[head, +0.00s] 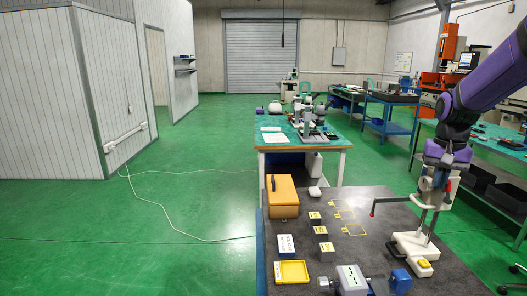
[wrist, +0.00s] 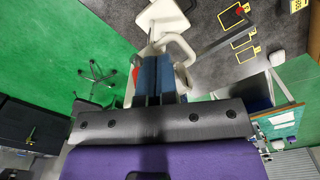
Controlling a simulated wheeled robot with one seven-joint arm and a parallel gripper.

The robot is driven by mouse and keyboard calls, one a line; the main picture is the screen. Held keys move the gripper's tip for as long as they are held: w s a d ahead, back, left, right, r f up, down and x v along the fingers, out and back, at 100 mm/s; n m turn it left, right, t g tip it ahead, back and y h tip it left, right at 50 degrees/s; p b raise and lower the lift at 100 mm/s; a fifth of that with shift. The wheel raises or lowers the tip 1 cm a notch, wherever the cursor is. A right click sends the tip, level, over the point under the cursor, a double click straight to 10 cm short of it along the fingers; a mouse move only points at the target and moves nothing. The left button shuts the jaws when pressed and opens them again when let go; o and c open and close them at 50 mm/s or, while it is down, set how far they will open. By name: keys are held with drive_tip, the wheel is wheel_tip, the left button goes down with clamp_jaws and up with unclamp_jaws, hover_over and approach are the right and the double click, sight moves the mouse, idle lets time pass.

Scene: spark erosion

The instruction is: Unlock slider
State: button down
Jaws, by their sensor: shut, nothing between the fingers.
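A white stand, which looks like a height gauge, rests on the dark table; its white base (head: 415,248) has a yellow patch. A dark horizontal arm (head: 400,204) with a red tip extends left from its column. A small red part (head: 448,187) shows high on the column, probably on the slider; red also shows beside the fingers in the wrist view (wrist: 135,75). My gripper (head: 434,186) is at the upper column. In the wrist view my gripper (wrist: 158,58) shows blue fingers shut together, close to a pale loop-shaped part (wrist: 181,46). Contact cannot be told; the fingers partly hide the slider.
A green-topped bench (head: 335,140) stands behind. Green floor is open on the left.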

sight(451, 183)
drive_tip(key=shift+d, duration=0.85)
drive_tip(key=shift+d+r, duration=0.1)
drive_tip(key=shift+d, duration=0.8)
drive_tip(key=shift+a+r, duration=0.45)
drive_tip(key=shift+r, duration=0.35)
drive_tip(key=shift+a+r, duration=0.4)
drive_tip(key=shift+r, duration=0.4)
drive_tip(key=shift+a+r, duration=0.45)
drive_tip(key=shift+r, duration=0.35)
drive_tip(key=s+a+r+n+t, duration=0.1)
drive_tip(key=s+a+r+n, duration=0.15)
drive_tip(key=s+a, duration=0.35)
drive_tip(key=s+a+r+n+t, duration=0.15)
drive_tip(key=s+a+r, duration=0.25)
drive_tip(key=s, duration=0.4)
drive_tip(key=s+a+f+t, duration=0.1)
drive_tip(key=s+a, duration=0.1)
drive_tip(key=s, duration=0.4)
drive_tip(key=s+a+f+n+t, duration=0.1)
drive_tip(key=s+a+t, duration=0.1)
drive_tip(key=s, duration=0.4)
drive_tip(key=shift+s+f+n, duration=0.25)
drive_tip(key=shift+f+n, duration=0.05)
drive_tip(key=shift+f, duration=0.05)
